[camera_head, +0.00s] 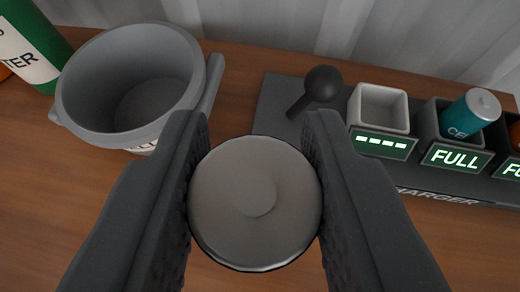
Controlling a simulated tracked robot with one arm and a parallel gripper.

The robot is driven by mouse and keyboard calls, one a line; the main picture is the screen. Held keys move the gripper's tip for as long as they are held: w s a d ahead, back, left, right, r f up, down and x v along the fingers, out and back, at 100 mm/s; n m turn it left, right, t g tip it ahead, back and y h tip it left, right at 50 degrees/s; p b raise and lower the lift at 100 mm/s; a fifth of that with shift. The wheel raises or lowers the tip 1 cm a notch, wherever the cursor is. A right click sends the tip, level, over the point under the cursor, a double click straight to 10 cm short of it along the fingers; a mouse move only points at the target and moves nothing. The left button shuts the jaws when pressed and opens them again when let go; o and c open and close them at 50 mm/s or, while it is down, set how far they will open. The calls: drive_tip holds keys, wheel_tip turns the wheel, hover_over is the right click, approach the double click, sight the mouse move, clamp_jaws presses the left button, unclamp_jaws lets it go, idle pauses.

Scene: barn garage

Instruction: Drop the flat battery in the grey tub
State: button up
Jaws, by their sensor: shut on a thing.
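My gripper (255,190) is shut on a battery (256,204), seen end-on as a round grey metal face with a small raised disc in its middle. The battery's sides are hidden from this angle. The grey tub (172,128) stands at the upper left on the wooden surface, with its open mouth up and its visible inside empty. A handle sticks up at its right side. My gripper is to the right of the tub and nearer the camera, not over its mouth.
A dark charger (440,196) stands at the right with a black-knobbed lever (322,84). It has an empty white slot (380,108) and a teal battery (470,113) in a slot marked FULL. A green bottle (32,40) stands at the far left. Wooden surface (60,215) is clear at lower left.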

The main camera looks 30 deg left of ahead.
drive_tip(key=shift+w, duration=0.15)
drive_tip(key=w+a+f+b, duration=0.1)
drive_tip(key=w+a, duration=0.2)
drive_tip(key=a, duration=0.4)
drive_tip(key=w+a+b, duration=0.1)
drive_tip(key=w+a, duration=0.2)
drive_tip(key=a, duration=0.4)
wheel_tip(320, 180, down, 6)
drive_tip(key=b, duration=0.4)
drive_tip(key=shift+a, duration=0.1)
drive_tip(key=o, duration=1.1)
drive_tip(key=shift+o, duration=0.2)
